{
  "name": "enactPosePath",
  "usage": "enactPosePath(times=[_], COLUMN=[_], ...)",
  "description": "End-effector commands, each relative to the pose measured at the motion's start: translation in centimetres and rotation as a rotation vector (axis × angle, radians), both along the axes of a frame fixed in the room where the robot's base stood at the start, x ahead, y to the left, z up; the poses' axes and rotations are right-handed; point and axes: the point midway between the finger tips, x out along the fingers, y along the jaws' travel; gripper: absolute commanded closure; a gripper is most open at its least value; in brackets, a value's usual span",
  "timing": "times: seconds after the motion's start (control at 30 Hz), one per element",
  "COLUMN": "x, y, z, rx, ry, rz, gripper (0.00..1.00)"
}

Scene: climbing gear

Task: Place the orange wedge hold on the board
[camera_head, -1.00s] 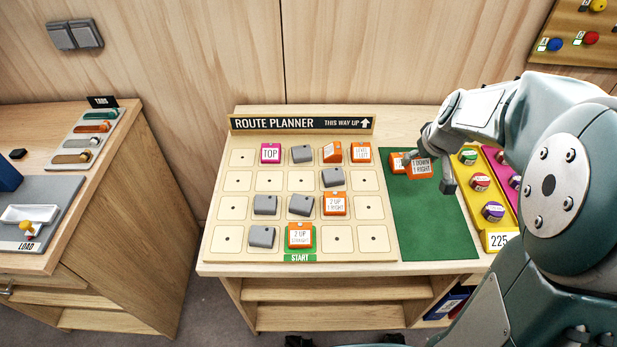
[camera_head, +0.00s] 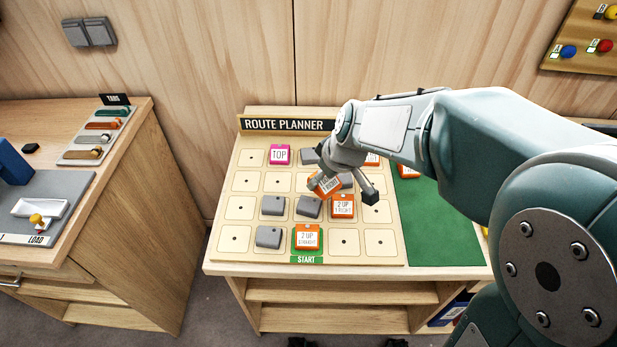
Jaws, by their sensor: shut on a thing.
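My gripper (camera_head: 341,189) is shut on an orange wedge hold (camera_head: 326,186) with a white label and holds it tilted over the middle of the route planner board (camera_head: 237,210). I cannot tell whether the hold touches the board. Another orange hold (camera_head: 408,171) lies on the green mat right of the board, partly behind my arm. On the board are a pink TOP hold (camera_head: 279,155), orange labelled holds in the lower rows (camera_head: 307,238) (camera_head: 342,206) and an orange one at the top right (camera_head: 371,159), partly hidden by my arm.
Grey holds (camera_head: 272,205) (camera_head: 268,237) (camera_head: 309,207) sit on the board, with others partly behind my gripper. Empty squares show in the left column and lower right. The green mat (camera_head: 440,230) is mostly bare. A side desk with a tag rack (camera_head: 97,138) stands left.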

Motion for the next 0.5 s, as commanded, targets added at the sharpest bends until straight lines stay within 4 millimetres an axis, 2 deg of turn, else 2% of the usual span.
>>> enactPosePath(times=[0.37,0.5], x=[6.9,8.7], y=[2.2,2.7], z=[-3.4,-5.8], rx=[0.000,-0.002], ry=[0.002,0.005], rz=[-0.001,-0.001], gripper=[0.72,0.72])
